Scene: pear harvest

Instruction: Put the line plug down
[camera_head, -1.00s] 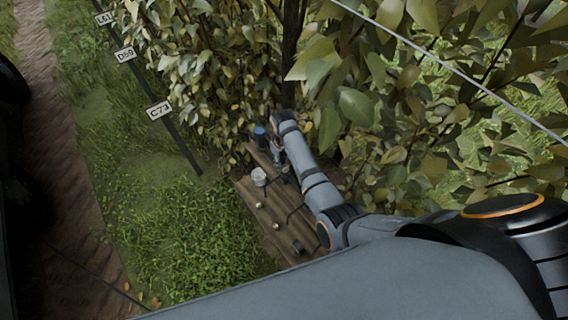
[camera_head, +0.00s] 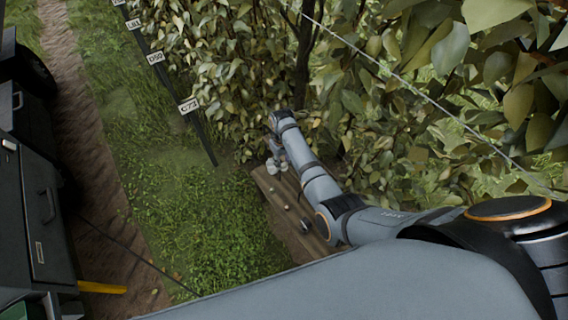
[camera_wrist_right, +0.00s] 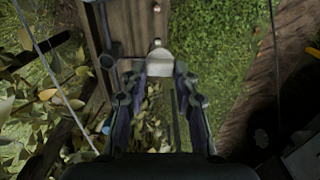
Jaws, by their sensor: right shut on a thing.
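My right gripper (camera_head: 277,158) is low over the far end of a wooden board (camera_head: 273,187), small in the head view. In the right wrist view its two fingers (camera_wrist_right: 159,72) are closed about a pale, blocky thing, which I take to be the line plug (camera_wrist_right: 159,61). The pale thing also shows under the gripper in the head view (camera_head: 272,168). Whether it touches the board I cannot tell. My left gripper is not in view.
A blue thing (camera_wrist_right: 106,128) shows beside the gripper. Leafy branches (camera_head: 420,110) and a wire crowd the right. A post with number signs (camera_head: 188,106) stands left of the board, over grass.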

